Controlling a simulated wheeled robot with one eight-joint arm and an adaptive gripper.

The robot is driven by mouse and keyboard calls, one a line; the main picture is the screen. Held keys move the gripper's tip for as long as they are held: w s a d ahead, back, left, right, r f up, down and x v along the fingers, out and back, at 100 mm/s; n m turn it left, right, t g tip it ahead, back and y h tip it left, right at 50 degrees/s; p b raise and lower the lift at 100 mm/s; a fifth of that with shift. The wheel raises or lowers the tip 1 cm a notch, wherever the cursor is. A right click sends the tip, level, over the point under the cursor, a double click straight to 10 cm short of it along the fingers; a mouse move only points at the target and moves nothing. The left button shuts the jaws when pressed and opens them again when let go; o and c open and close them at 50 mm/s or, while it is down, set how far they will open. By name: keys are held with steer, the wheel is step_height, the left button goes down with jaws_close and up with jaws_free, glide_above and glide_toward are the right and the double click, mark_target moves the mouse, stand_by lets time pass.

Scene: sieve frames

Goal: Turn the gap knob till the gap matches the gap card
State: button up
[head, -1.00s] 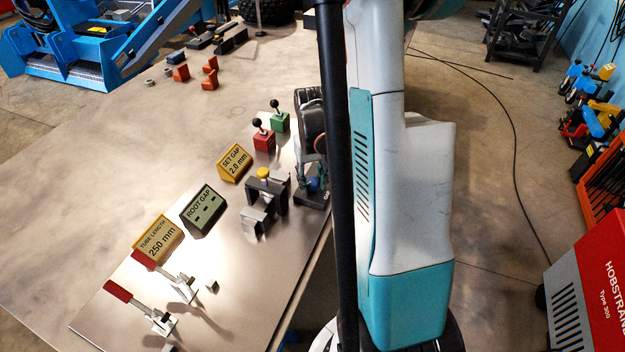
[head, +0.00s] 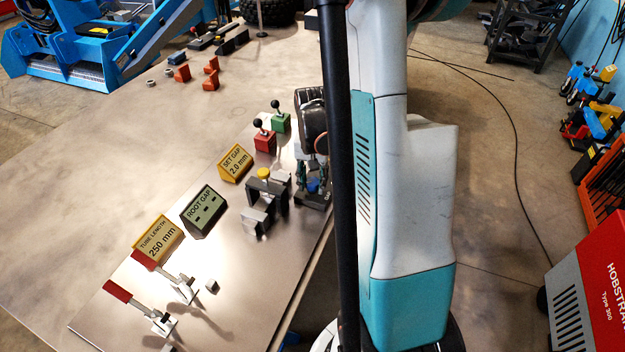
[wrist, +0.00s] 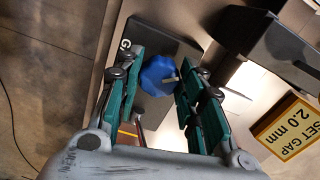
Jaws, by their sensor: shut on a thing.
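The blue gap knob (wrist: 157,76) sits on a dark block between the two teal fingers of my gripper (wrist: 161,62), which is shut on it. A pale pointer mark shows on the knob's right side. In the head view the knob (head: 313,186) is partly hidden by my gripper at the right edge of the plate. The yellow gap card (head: 235,163) reads "SET GAP 2.0 mm"; it also stands at the right of the wrist view (wrist: 291,129). The dark "ROOT GAP" display (head: 204,211) shows only dashes.
A clamp fixture with a yellow top (head: 264,174) stands left of the knob. Red (head: 265,142) and green (head: 280,122) lever boxes stand behind. A "TUBE LENGTH 250 mm" card (head: 158,240) and two red-handled toggle clamps (head: 118,291) are at the front left.

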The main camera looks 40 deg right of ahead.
mark_target(312, 182)
steer(key=o, duration=1.1)
steer(key=shift+c, duration=0.2)
step_height(312, 182, up, 12)
stand_by(0.4)
